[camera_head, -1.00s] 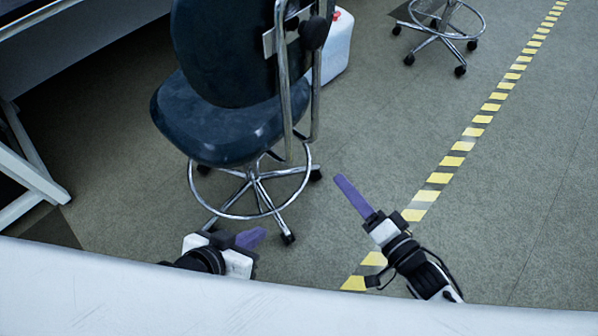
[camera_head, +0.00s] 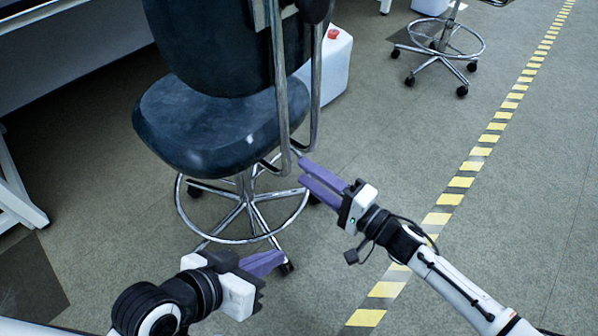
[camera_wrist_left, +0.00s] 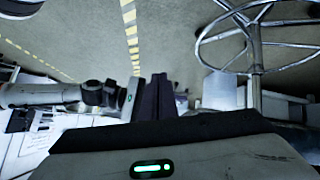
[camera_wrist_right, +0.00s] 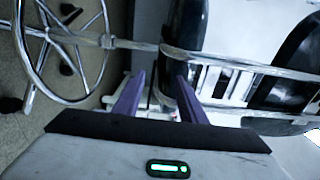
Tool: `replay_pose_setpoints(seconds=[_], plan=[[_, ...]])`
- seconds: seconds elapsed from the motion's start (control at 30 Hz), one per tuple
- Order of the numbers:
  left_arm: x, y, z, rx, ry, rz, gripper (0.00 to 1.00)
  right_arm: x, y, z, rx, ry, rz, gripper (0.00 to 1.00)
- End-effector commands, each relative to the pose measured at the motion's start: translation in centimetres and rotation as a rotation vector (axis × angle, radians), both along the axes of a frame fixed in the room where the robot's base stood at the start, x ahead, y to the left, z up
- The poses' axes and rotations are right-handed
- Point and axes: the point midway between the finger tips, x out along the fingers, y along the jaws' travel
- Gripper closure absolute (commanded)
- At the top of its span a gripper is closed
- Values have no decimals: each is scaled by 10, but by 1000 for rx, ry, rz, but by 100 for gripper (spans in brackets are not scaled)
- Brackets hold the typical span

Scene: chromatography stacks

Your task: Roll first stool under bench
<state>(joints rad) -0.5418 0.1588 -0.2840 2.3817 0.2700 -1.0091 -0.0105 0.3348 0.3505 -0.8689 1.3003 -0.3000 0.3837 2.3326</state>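The nearest stool has a dark blue seat (camera_head: 215,125), a backrest on chrome tubes and a chrome foot ring (camera_head: 183,215) over a wheeled base. It stands upright in front of me. My right gripper (camera_head: 302,170) is open, its purple fingers apart at the lower end of the stool's back tubes. In the right wrist view the chrome frame (camera_wrist_right: 235,62) lies just beyond the fingertips, and contact is unclear. My left gripper (camera_head: 280,260) is shut and empty, low by the stool's near caster. The bench (camera_head: 85,35) is at the upper left.
A white canister with a red cap (camera_head: 325,70) stands behind the stool. Another wheeled stool (camera_head: 440,52) is farther back at the right. A white bench leg (camera_head: 15,195) stands at the left. Yellow-striped tape (camera_head: 450,198) crosses open floor at the right.

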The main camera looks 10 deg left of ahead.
Motion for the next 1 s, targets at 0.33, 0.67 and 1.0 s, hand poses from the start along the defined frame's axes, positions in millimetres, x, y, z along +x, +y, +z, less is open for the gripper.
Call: replay_pose_setpoints(seconds=[0.33,0.67,1.0], plan=[[2,-6,9,-44,-33,0,100,28,38,0,-1,-1,-1,62],[2,-6,10,-48,-34,0,100,29,39,1,-1,-1,-1,66],[2,-6,10,-47,-34,0,100,29,39,0,-1,0,-2,100]])
